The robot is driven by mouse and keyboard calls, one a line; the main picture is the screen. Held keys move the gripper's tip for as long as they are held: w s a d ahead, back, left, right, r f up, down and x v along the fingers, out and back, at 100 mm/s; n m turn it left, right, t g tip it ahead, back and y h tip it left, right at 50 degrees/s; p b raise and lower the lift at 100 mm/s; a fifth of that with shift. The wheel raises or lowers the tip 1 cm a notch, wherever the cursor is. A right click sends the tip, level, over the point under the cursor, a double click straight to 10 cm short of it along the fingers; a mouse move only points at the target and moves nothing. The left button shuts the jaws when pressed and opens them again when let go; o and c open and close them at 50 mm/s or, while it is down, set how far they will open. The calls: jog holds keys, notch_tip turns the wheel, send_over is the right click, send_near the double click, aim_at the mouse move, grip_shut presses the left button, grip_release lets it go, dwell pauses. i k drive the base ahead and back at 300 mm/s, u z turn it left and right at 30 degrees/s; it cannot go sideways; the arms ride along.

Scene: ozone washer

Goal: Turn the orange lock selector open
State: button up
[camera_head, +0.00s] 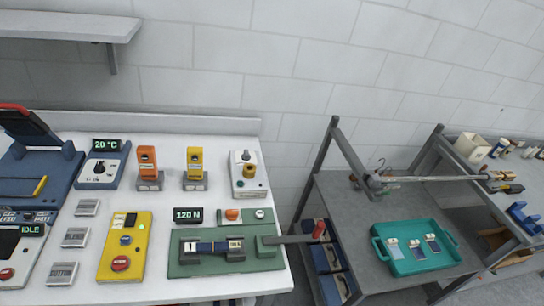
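Two orange parts show on the white bench (170,294), and I cannot tell which is the lock selector. One is an upright orange block (147,158) on a grey base, left of a similar yellow block (195,161). The other is a small orange knob (232,215) at the back of the green fixture (215,268), beside a small white button (259,214). Both are too small to read how they are turned. My gripper is not in view, and nothing is seen touching either orange part.
A yellow control box (124,246) with a red button stands left of the green fixture. A lever with a red tip (319,228) sticks out past the bench's right edge. A grey table (395,213) with a teal tray (377,247) stands right. A shelf (68,26) hangs upper left.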

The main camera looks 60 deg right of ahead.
aim_at(231, 215)
jog(key=z, duration=0.4)
jog(key=i, duration=0.95)
jog(key=z, duration=0.4)
